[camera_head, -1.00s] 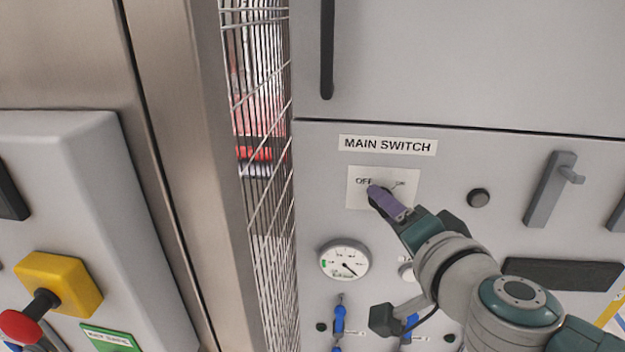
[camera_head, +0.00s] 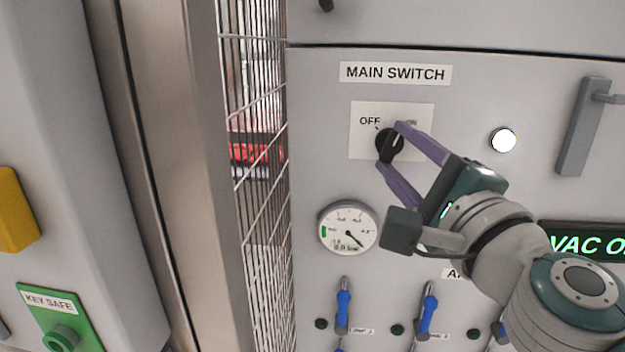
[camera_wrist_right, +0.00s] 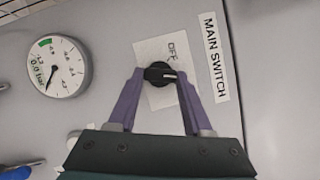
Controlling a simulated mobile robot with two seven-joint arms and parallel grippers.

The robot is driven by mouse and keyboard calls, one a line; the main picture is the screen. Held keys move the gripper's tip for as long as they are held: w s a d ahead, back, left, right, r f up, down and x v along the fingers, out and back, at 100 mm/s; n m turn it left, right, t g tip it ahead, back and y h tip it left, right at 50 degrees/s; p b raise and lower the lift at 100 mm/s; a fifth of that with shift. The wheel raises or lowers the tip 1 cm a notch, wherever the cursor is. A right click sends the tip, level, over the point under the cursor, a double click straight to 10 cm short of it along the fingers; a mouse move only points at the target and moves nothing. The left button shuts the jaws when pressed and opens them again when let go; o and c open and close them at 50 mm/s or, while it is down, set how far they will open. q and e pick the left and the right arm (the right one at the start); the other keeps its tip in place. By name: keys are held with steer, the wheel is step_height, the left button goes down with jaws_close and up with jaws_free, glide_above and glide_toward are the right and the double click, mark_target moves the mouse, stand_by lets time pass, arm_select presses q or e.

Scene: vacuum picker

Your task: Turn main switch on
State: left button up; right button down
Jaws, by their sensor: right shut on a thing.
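The main switch is a black rotary knob (camera_head: 389,143) on a white OFF/ON plate (camera_head: 361,146), under the MAIN SWITCH label (camera_head: 395,74). Its white mark points up and right, toward ON. My right gripper (camera_head: 391,146) is shut on the knob, one purple finger on each side. The right wrist view also shows the knob (camera_wrist_right: 158,76) between the fingertips; there the ON word is hidden. In the head view the upper finger partly covers ON. My left gripper is not in view.
A round lamp (camera_head: 503,140) glows white, and a display (camera_head: 590,243) shows green text, partly cut off. A pressure gauge (camera_head: 348,229) and blue valve levers (camera_head: 343,311) sit below. A grey handle (camera_head: 582,130) juts out at right; wire mesh (camera_head: 255,190) stands at left.

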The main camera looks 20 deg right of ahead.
steer(key=m+b, duration=0.1)
steer(key=m+h+b, duration=0.1)
steer(key=b, duration=0.1)
steer(key=shift+f+m+t, duration=0.4)
arm_select(q)
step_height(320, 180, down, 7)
steer(key=b, duration=0.2)
steer(key=shift+b, duration=0.4)
arm_select(e)
steer(key=shift+a+r+m+t+h, duration=0.15)
steer(key=shift+m+h, duration=0.15)
steer(key=shift+m, duration=0.5)
steer(key=shift+d+m+t+h, duration=0.15)
steer(key=shift+m+h, duration=0.15)
steer(key=shift+m, duration=0.5)
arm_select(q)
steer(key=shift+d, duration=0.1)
arm_select(e)
steer(key=shift+c, duration=1.6)
jaws_free()
steer(key=shift+a, duration=0.1)
